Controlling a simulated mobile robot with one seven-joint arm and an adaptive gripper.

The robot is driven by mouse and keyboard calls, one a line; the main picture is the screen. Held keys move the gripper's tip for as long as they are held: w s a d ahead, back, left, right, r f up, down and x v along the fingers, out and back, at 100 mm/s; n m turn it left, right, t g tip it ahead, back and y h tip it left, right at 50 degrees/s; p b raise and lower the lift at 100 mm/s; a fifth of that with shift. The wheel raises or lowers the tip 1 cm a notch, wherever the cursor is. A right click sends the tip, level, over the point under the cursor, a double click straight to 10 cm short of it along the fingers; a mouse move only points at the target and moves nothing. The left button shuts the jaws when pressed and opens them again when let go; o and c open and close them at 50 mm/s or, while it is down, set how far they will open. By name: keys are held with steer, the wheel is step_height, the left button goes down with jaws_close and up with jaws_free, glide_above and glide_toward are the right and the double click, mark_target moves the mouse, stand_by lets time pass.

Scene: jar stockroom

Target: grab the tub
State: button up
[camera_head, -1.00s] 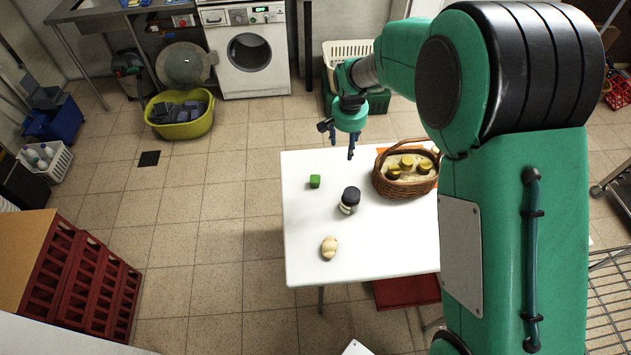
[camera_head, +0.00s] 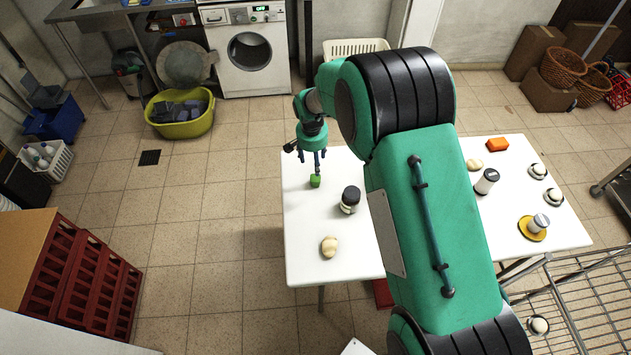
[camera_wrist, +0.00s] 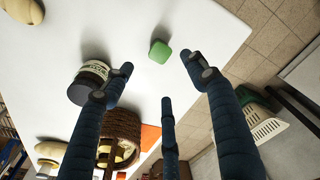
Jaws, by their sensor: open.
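A dark-lidded tub or jar with a pale label (camera_head: 350,200) stands upright on the white table (camera_head: 300,265); it also shows in the wrist view (camera_wrist: 88,82), left of the fingers. Which item is the tub is not certain.
A potato-like item (camera_head: 329,246) lies near the table's front. A white jar (camera_head: 487,181), an orange block (camera_head: 498,144) and a yellow saucer (camera_head: 530,235) with a jar stand on the right. The wicker basket (camera_wrist: 122,130) shows in the wrist view. My arm hides the table's middle.

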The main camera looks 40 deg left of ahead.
mark_target(315, 178)
steer(key=shift+w+a+f+b, duration=0.15)
steer(key=shift+w+f, duration=0.1)
steer(key=shift+f, duration=1.85)
steer(key=shift+w+f+b, duration=0.15)
steer(key=shift+w+f, duration=0.1)
steer(key=shift+f, duration=1.8)
steer(key=shift+w+a+f+b, duration=0.1)
steer(key=shift+w+f+b, duration=0.05)
steer(key=shift+f, duration=1.15)
steer(key=shift+w+a+f+b, duration=0.1)
steer(key=shift+w+f+b, duration=0.05)
steer(key=shift+f, duration=1.15)
steer(key=shift+c, duration=0.3)
steer(key=c, duration=1.1)
